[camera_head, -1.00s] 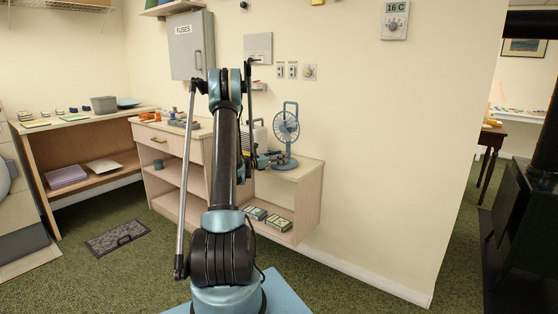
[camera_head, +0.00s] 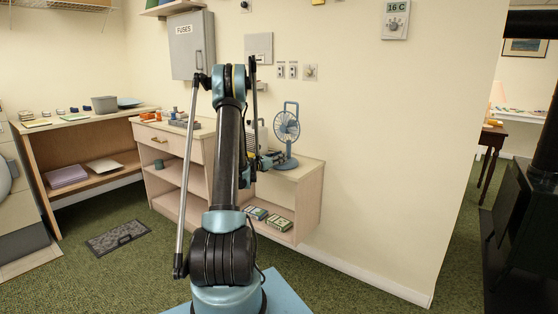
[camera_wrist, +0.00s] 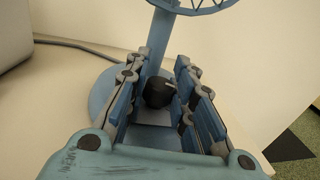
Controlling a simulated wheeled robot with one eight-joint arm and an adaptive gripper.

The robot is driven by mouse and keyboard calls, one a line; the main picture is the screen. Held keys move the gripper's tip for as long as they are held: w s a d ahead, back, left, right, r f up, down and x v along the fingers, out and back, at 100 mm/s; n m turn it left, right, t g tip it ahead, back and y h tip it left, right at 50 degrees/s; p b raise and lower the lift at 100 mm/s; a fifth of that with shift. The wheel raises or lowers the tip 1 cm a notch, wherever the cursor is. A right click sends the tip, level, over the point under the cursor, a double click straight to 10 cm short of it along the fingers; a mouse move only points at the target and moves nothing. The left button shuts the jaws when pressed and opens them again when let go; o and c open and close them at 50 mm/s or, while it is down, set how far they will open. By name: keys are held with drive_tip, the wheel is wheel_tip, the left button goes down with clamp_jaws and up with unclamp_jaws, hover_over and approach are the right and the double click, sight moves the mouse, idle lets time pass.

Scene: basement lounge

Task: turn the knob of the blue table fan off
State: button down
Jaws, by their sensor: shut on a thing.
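The blue table fan (camera_head: 287,125) stands upright on the right end of the wooden shelf unit, with its round cage on a post over a round base. In the wrist view its blue post (camera_wrist: 160,40) rises behind my gripper and its base (camera_wrist: 103,92) shows at the left. The dark knob (camera_wrist: 158,92) with a light pointer mark sits low at the front of the post. My gripper (camera_wrist: 160,88) has its two fingers on either side of the knob, shut on it. In the head view my gripper (camera_head: 277,158) is small, by the fan's base.
The fan stands on the pale top of the shelf unit (camera_head: 312,168), close to the wall. A grey cable (camera_wrist: 85,46) runs behind the fan to a pale appliance (camera_wrist: 15,35) at the left. Boxes (camera_head: 279,222) lie on the lower shelf.

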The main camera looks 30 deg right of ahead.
drive_tip(key=n+t+y, duration=0.2)
drive_tip(key=n+t, duration=0.1)
drive_tip(key=t, duration=0.1)
drive_tip(key=n+t+y, duration=0.2)
drive_tip(key=t, duration=0.2)
drive_tip(key=shift+s+d+n, duration=0.15)
drive_tip(key=shift+n, duration=0.25)
drive_tip(key=n+t+y, duration=0.2)
drive_tip(key=y, duration=0.1)
drive_tip(key=n+t+y, duration=0.2)
drive_tip(key=n+y, duration=0.1)
drive_tip(key=shift+t+y, duration=0.3)
drive_tip(key=n+y, duration=0.3)
drive_tip(key=y, duration=0.1)
drive_tip(key=n+t+y, duration=0.1)
drive_tip(key=n+y, duration=0.2)
drive_tip(key=y, duration=0.2)
drive_tip(key=n+g+y, duration=0.1)
drive_tip(key=n+y, duration=0.1)
drive_tip(key=y, duration=0.1)
drive_tip(key=n+g+y, duration=0.1)
drive_tip(key=n+y, duration=0.1)
drive_tip(key=y, duration=0.2)
drive_tip(key=shift+n, duration=0.3)
drive_tip(key=shift+g+y, duration=0.3)
drive_tip(key=shift+y, duration=0.1)
drive_tip(key=c, duration=1.4)
unclamp_jaws()
drive_tip(key=shift+o, duration=0.2)
